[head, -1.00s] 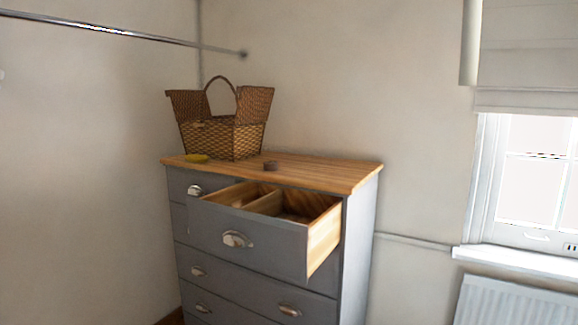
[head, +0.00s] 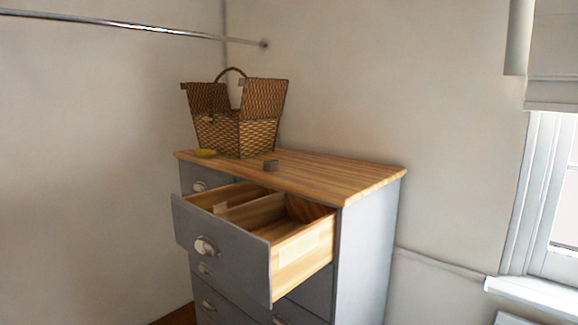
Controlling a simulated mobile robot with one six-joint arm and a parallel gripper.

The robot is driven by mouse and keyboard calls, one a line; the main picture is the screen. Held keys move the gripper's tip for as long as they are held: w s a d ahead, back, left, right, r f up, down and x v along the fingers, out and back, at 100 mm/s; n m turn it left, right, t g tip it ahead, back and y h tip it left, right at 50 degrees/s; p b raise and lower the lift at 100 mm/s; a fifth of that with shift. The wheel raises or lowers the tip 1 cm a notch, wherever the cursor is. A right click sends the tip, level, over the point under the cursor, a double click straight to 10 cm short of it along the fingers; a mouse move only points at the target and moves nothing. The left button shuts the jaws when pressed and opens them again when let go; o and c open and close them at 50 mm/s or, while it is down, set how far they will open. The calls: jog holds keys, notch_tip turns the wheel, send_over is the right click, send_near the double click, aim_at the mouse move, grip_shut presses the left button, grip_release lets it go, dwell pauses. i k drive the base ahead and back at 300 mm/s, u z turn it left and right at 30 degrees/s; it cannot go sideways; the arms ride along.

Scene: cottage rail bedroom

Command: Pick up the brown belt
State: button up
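My gripper is not in view.
The wicker basket (head: 236,133) has its lids raised. An open divided drawer (head: 222,243) juts out below the top. A metal rail (head: 120,25) crosses upper left. The top's right side is clear.

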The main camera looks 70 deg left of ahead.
aim_at(272, 165)
jog(key=i, duration=0.95)
jog(key=u, duration=4.2)
jog(key=i, duration=0.1)
jog(key=z, duration=2.4)
jog(key=k, duration=0.3)
jog(key=u, duration=2.5)
